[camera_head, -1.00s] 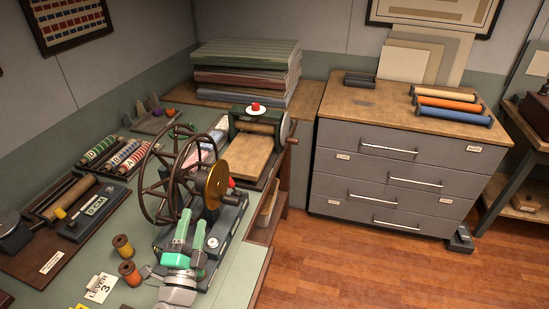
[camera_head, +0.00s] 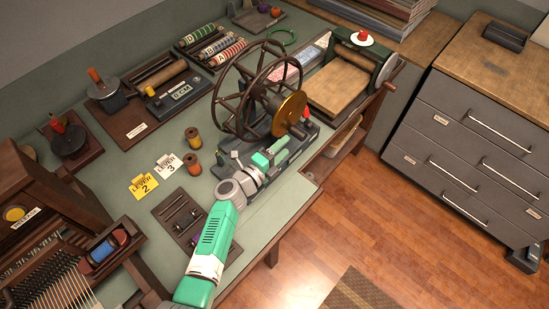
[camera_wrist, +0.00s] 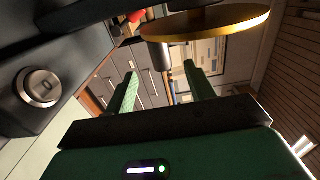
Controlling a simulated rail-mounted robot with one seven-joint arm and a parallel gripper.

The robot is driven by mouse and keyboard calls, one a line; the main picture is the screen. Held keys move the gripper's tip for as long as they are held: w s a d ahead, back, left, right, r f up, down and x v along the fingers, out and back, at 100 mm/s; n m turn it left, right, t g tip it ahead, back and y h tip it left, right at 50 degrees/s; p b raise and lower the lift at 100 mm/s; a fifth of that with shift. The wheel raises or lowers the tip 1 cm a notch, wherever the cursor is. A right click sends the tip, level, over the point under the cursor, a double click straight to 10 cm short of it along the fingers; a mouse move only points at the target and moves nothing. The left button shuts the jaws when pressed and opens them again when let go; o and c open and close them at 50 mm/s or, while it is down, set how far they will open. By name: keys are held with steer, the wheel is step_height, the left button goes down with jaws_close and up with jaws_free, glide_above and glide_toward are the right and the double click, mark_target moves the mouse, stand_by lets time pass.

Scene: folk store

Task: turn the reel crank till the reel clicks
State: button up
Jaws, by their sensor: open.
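The reel stands on the green table in the head view: a dark spoked wheel (camera_head: 244,97), a brass disc (camera_head: 289,111) and a dark base (camera_head: 291,152). A dark cylindrical handle (camera_head: 301,130) sticks out at the brass disc. My gripper (camera_head: 283,148) is low beside the disc, on its near side. In the wrist view the brass disc (camera_wrist: 215,23) crosses the top, and the dark handle (camera_wrist: 159,55) hangs under it. My two green fingers (camera_wrist: 160,75) are apart, with the handle's end between their lines of reach; contact cannot be told.
A round silver button (camera_wrist: 40,87) sits on the dark base at left in the wrist view. A roller press (camera_head: 350,75) stands behind the reel. Floor is open at right.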

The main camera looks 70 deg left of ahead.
steer(key=b+x, duration=0.3)
steer(key=x, duration=0.3)
steer(key=shift+w, duration=0.1)
steer(key=shift+c, duration=0.4)
steer(key=c, duration=0.8)
steer(key=shift+o, duration=0.2)
